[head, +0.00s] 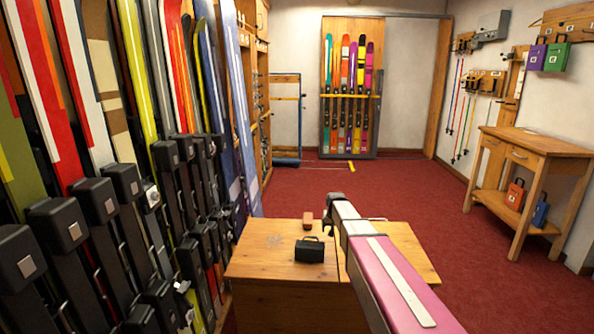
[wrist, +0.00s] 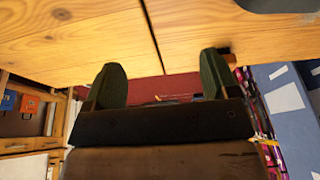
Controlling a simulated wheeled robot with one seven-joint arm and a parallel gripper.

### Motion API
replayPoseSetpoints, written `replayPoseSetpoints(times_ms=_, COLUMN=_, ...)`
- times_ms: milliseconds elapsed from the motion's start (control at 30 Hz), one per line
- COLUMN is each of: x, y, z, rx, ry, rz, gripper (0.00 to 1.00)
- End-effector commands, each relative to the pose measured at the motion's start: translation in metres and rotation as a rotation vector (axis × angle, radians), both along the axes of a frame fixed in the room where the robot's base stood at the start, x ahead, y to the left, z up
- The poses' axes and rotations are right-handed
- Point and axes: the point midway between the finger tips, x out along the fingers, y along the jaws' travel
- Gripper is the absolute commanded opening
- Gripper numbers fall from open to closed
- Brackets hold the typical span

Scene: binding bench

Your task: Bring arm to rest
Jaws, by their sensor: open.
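My gripper (wrist: 162,83) shows in the wrist view with its two dark green fingers spread apart. Nothing is held between them; red floor shows in the gap. The wooden bench (head: 262,262) is in the lower middle of the head view, and its planks (wrist: 85,45) fill the top of the wrist view, close to the fingertips. I cannot tell whether the fingers touch the wood. In the head view the gripper's fingers cannot be made out. A long pink and white shape reaches over the bench's right part and hides some of its top.
A small black case (head: 310,250) and a reddish-brown block (head: 308,224) sit on the bench. A rack of skis (head: 150,80) lines the left. A side table (head: 530,145) stands at the right wall, with orange and blue cases on its shelf. Red carpet (head: 400,190) lies open behind the bench.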

Motion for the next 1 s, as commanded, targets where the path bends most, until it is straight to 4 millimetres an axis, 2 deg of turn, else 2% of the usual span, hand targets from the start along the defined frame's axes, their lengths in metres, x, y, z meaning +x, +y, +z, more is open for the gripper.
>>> replayPoseSetpoints(times_ms=33, x=-0.016, y=-0.002, z=-0.002, rx=0.000, ry=0.011, rz=0.001, gripper=0.81)
replayPoseSetpoints(times_ms=267, x=-0.085, y=-0.009, z=-0.017, rx=-0.001, ry=0.074, rz=0.011, gripper=0.81)
replayPoseSetpoints(times_ms=333, x=-0.114, y=-0.011, z=-0.022, rx=-0.001, ry=0.099, rz=0.013, gripper=0.81)
replayPoseSetpoints(times_ms=600, x=-0.271, y=-0.022, z=-0.037, rx=0.007, ry=0.246, rz=0.038, gripper=0.81)
replayPoseSetpoints(times_ms=700, x=-0.312, y=-0.025, z=-0.039, rx=0.010, ry=0.287, rz=0.044, gripper=0.81)
replayPoseSetpoints(times_ms=833, x=-0.340, y=-0.026, z=-0.040, rx=0.013, ry=0.318, rz=0.050, gripper=0.81)
replayPoseSetpoints(times_ms=1000, x=-0.347, y=-0.026, z=-0.041, rx=0.015, ry=0.329, rz=0.052, gripper=0.81)
